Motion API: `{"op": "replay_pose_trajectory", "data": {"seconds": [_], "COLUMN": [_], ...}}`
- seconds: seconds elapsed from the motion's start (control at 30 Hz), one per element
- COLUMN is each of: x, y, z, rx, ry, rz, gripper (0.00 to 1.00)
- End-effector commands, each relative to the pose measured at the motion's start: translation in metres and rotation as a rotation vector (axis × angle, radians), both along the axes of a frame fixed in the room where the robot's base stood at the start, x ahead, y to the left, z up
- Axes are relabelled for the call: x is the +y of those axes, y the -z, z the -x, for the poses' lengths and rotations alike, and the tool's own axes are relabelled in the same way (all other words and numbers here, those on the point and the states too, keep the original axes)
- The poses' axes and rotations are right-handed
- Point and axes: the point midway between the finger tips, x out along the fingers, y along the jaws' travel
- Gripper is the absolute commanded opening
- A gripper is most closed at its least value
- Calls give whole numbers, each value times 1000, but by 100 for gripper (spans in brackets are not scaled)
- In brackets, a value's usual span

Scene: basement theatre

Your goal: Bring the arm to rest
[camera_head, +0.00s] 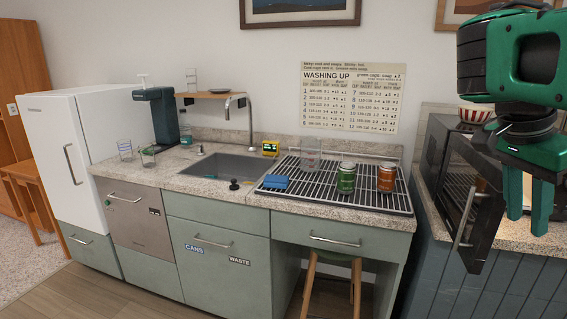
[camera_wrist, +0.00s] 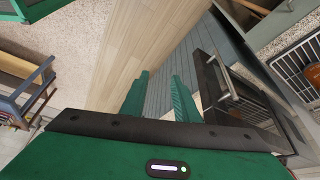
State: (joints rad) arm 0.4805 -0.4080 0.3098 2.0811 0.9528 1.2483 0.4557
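My green arm reaches in from the upper right in the head view. My gripper (camera_head: 527,203) points down at the right, in front of the microwave oven. Its two green fingers are apart, with nothing between them. In the wrist view my gripper (camera_wrist: 160,98) also shows two spread green fingers, with wood floor and blue-grey cabinet panels beyond them. The oven (camera_head: 457,165) stands on the right counter with its dark door (camera_head: 474,212) swung open, close to the left of my gripper. I cannot tell whether they touch.
A drying rack (camera_head: 335,186) holds a green jar (camera_head: 346,178), an orange jar (camera_head: 386,178) and a clear glass (camera_head: 310,154). A blue sponge (camera_head: 276,182) lies by the sink (camera_head: 226,167). A stool (camera_head: 331,274) stands under the counter. The wood floor (camera_head: 103,289) in front is clear.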

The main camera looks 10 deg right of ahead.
Motion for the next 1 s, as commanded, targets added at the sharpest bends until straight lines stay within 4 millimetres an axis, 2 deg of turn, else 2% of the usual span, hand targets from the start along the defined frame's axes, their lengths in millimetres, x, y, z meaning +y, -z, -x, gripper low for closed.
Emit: {"op": "replay_pose_trajectory", "data": {"seconds": [0.23, 0.47, 0.57, 0.73, 0.83, 1.0], "x": [-14, -13, -4, 24, 38, 46], "y": [43, 94, 126, 177, 192, 198], "z": [16, 33, 44, 62, 66, 69], "rx": [96, 172, 198, 201, 190, 182], "ry": [-202, -459, -615, -883, -976, -1019], "rz": [-53, -140, -203, -319, -357, -374], "gripper": [28, 28, 28, 28, 28, 28]}}
